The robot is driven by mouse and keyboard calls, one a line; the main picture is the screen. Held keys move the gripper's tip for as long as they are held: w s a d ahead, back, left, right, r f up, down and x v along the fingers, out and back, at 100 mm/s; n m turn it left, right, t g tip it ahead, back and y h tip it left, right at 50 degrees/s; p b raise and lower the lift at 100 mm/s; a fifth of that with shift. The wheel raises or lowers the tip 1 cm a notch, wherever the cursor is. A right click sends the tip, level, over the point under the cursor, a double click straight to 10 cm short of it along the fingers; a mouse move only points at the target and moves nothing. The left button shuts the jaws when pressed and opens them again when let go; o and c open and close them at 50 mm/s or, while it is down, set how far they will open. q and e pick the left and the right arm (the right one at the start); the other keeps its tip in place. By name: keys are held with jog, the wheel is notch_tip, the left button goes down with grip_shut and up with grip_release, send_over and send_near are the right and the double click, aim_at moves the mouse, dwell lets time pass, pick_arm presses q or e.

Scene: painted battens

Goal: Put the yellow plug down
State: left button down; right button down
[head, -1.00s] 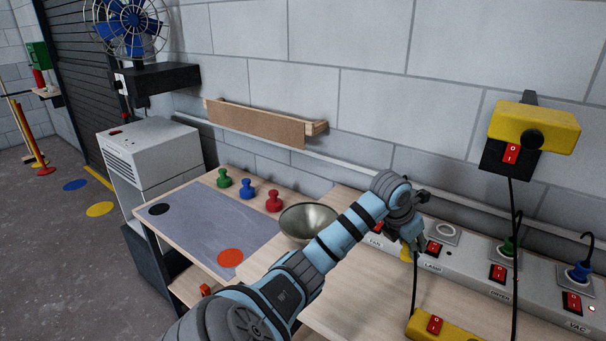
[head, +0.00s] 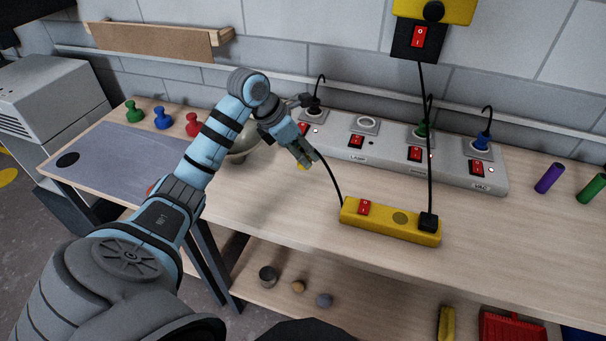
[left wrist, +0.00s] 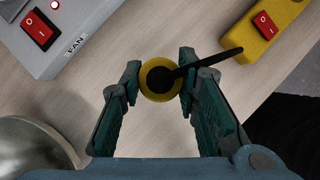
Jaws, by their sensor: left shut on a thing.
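My left gripper (head: 304,163) is shut on the yellow plug, low over the wooden bench top in front of the left end of the grey socket strip. In the left wrist view the round yellow plug (left wrist: 147,88) sits between the two fingertips (left wrist: 160,84), its black cord leading up and to the right. In the head view only a bit of yellow (head: 299,167) shows below the fingers. I cannot tell whether the plug touches the bench. The cord runs to the yellow power block (head: 382,224). My right gripper is not in view.
The grey socket strip (head: 345,153) carries red switches, a green plug (head: 423,130), a blue plug (head: 482,143) and an empty socket (head: 365,125). A metal bowl (head: 243,157) is left of the gripper. Bare bench top (head: 270,205) lies in front.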

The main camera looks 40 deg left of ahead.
aim_at(299, 167)
pick_arm(q)
jog(key=f, duration=0.6)
jog(key=shift+d, duration=0.2)
jog(key=shift+a+f, duration=0.15)
jog(key=shift+f, duration=0.3)
jog(key=shift+f+b, duration=0.6)
jog(key=shift+b, duration=0.05)
jog(key=c, duration=1.2)
grip_release()
jog(key=shift+r, duration=0.15)
